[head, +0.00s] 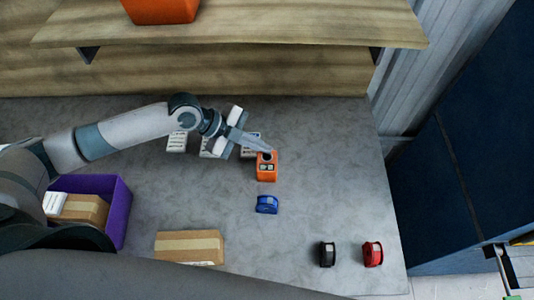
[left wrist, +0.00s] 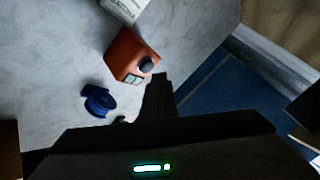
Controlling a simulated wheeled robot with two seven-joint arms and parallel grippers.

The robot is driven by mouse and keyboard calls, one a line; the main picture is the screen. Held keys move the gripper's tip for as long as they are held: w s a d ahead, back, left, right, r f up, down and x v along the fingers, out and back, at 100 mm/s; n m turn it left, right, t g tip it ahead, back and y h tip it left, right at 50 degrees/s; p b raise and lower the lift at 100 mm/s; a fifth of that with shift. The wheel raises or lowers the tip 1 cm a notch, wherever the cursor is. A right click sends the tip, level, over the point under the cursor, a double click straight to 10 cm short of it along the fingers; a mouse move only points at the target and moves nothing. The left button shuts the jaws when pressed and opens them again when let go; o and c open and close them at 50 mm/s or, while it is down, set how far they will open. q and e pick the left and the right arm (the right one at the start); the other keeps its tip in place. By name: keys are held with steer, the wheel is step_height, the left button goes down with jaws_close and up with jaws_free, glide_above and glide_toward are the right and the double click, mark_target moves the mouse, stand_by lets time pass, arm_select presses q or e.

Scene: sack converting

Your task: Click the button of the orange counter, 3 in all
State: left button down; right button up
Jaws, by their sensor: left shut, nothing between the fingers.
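The orange counter (head: 267,172) stands on the grey table, with a dark round button on its top and a small display on its front. It also shows in the left wrist view (left wrist: 127,52), where its dark button (left wrist: 146,65) is in plain sight. My left gripper (head: 270,148) is shut and empty, its fingertips at the counter's top edge in the head view. In the left wrist view the dark fingers (left wrist: 159,84) appear just beside and below the button. I cannot tell whether the tips touch it. My right gripper is not in view.
A cardboard box (head: 190,247) and a purple bin (head: 121,207) are at left. White labelled packs (head: 177,142) lie behind. A wooden shelf (head: 240,28) overhangs the back.

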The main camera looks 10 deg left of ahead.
arm_select(q)
step_height(320, 180, up, 5)
steer(key=p, duration=0.3)
steer(key=shift+s+f, duration=0.1)
stand_by(1.1)
